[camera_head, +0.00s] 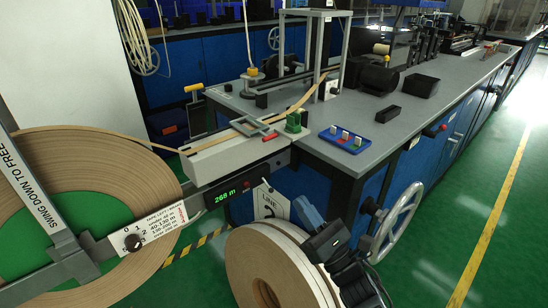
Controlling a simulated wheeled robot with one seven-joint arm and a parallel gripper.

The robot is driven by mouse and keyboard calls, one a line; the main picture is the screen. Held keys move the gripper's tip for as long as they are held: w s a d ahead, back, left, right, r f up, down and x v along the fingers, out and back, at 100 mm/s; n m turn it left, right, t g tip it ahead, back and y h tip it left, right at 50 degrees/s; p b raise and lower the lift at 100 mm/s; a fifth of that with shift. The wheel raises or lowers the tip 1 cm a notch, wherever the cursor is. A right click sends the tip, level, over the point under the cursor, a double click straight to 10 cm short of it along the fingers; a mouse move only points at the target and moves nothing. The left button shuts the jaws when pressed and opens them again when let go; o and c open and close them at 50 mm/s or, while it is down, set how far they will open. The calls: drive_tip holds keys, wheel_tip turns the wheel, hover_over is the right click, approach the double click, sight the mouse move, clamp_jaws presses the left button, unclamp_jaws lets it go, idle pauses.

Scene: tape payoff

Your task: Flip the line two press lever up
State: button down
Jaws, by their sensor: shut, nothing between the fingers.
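The line two sign (271,203) hangs below the bench edge, its number partly covered. On the bench above it stands a grey press-like frame (322,50). A small pale plate with a dark knob or lever (333,90) sits at its foot; its position is too small to tell. A blue block (346,140) with several small coloured tabs lies at the bench's front edge. I cannot tell which part is the press lever.
A tape roll (265,262) stands below my gripper's left side. A large tape reel (90,170) with a swing-down arm (35,195) fills the left. A grey handwheel (400,218) juts from the blue cabinet. A green display (227,195) reads 268 m. Green floor is clear at right.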

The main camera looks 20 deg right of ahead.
drive_tip(key=shift+w+r, duration=0.1)
drive_tip(key=s+r+p+x, duration=0.1)
drive_tip(key=r+p+x, duration=0.1)
drive_tip(key=x, duration=1)
drive_tip(key=shift+r+p, duration=0.35)
drive_tip(key=shift+p, duration=0.55)
drive_tip(key=shift+d, duration=0.15)
drive_tip(key=shift+r+g+p, duration=0.4)
drive_tip(key=shift+r+p, duration=0.2)
drive_tip(key=shift+p, duration=0.35)
